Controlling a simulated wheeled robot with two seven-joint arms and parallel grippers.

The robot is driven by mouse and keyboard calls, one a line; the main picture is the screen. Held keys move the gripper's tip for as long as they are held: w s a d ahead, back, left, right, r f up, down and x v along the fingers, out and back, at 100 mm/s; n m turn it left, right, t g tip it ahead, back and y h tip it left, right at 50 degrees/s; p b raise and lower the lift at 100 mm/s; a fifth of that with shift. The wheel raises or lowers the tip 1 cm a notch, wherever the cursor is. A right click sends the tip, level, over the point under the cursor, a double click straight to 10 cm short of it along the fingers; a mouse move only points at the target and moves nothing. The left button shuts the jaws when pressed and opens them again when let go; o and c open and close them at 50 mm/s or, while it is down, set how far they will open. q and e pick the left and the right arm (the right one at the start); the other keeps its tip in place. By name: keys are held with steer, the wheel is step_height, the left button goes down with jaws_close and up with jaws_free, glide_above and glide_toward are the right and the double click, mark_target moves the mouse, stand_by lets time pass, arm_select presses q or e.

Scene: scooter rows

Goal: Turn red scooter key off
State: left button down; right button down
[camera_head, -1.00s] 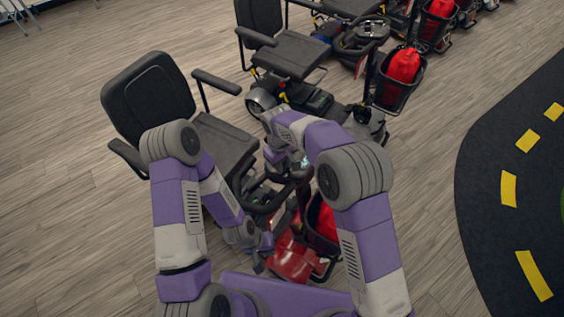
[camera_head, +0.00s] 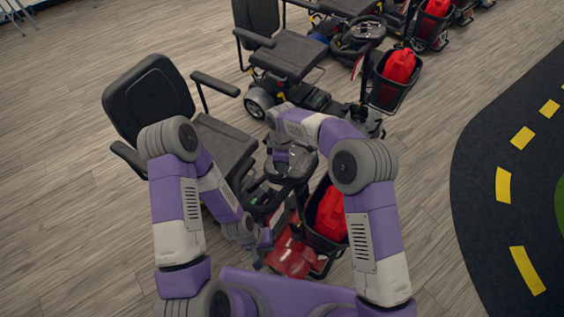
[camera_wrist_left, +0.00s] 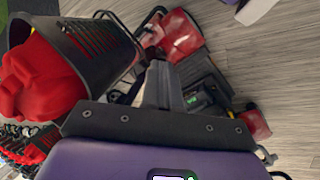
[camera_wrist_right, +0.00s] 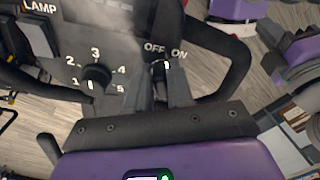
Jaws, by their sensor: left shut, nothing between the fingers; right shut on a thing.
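The red scooter (camera_head: 292,257) stands close in front of me, its black seat to the left and its steering column partly hidden by my right arm. In the right wrist view its dark console (camera_wrist_right: 110,50) shows a numbered dial (camera_wrist_right: 97,78) and the key (camera_wrist_right: 166,66) below the OFF and ON labels. My right gripper (camera_wrist_right: 163,84) is shut on the key; which label the key points to is hard to tell. In the head view this gripper (camera_head: 282,168) is over the console. My left gripper (camera_wrist_left: 160,85) is shut and empty, low beside the scooter's front (camera_head: 262,245).
A black basket with a red bag (camera_head: 332,215) hangs on the scooter's front, right of my left gripper. More scooters (camera_head: 290,60) stand in a row behind. A dark road mat (camera_head: 490,200) lies at right. Open wood floor lies at left.

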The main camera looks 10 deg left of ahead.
steer(key=shift+n, duration=0.5)
steer(key=c, duration=1.1)
jaws_free()
steer(key=shift+w, duration=0.1)
steer(key=r, duration=0.7)
steer(key=shift+w+a+r+p, duration=0.1)
steer(key=shift+w+r+p, duration=0.15)
steer(key=shift+r+p, duration=0.05)
